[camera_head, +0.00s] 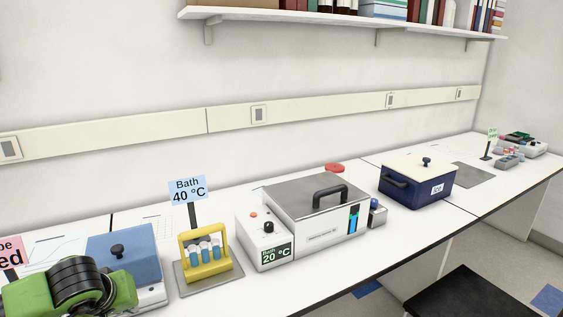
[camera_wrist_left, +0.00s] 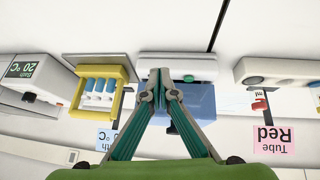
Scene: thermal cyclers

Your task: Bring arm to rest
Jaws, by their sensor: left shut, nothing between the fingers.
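My left arm, green with black rings, comes in at the lower left of the head view, in front of a blue-lidded device (camera_head: 125,252); its fingertips do not show there. In the left wrist view my left gripper (camera_wrist_left: 159,76) is shut and empty, its fingertips together. That upside-down view shows the blue-lidded device (camera_wrist_left: 200,98) behind the fingers, partly hidden by them. Whether the fingers touch it I cannot tell. My right gripper is not in view.
Right of my arm stand a yellow tube rack (camera_head: 207,268), a "Bath 40 °C" sign (camera_head: 188,190), a white 20 °C bath (camera_head: 310,225) and a dark blue ice box (camera_head: 418,188). A "Tube Red" sign (camera_wrist_left: 273,138) stands beside the blue-lidded device. A shelf (camera_head: 330,22) hangs above.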

